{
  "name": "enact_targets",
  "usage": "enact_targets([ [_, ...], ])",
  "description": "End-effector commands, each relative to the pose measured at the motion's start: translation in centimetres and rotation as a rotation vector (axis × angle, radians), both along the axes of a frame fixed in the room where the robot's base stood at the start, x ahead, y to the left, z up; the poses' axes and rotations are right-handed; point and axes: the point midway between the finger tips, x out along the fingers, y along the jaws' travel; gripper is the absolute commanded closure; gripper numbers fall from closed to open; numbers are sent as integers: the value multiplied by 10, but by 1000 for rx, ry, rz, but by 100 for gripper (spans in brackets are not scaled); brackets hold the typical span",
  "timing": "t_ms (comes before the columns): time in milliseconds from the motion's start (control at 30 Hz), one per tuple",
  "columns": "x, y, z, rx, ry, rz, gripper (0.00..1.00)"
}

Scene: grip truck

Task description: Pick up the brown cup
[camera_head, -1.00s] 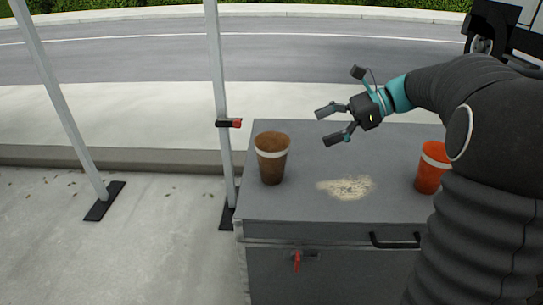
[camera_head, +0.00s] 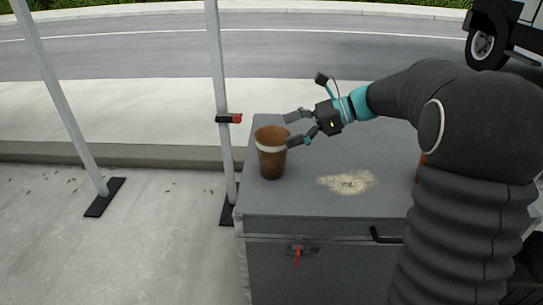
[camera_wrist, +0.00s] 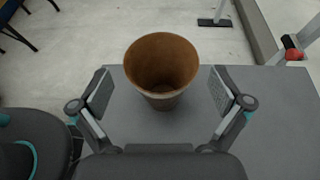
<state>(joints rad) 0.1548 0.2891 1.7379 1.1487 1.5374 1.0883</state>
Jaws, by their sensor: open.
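The brown cup (camera_head: 271,164) with a pale band stands upright on the left part of the grey chest top. My gripper (camera_head: 287,129) is open, just right of the cup's upper part, with its fingers pointing left at it. In the wrist view the brown cup (camera_wrist: 162,75) sits centred ahead, its open mouth towards the camera and its inside empty. My gripper's fingers (camera_wrist: 162,92) are spread to the left and right of it with gaps on both sides, so it is not held.
The grey chest (camera_head: 330,218) has a pale crumbly patch (camera_head: 347,181) on its top, right of the cup. A metal post (camera_head: 219,90) with a red-tipped clamp stands close behind the cup's left side. An orange-red cup is almost wholly hidden behind my arm.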

Motion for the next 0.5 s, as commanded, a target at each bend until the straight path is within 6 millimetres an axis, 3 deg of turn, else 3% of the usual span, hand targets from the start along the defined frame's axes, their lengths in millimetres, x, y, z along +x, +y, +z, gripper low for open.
enact_targets([
  [300, 0, 36, -22, 0, 2, 2, 0],
  [500, 1, 40, -23, 0, 1, 1, 0],
])
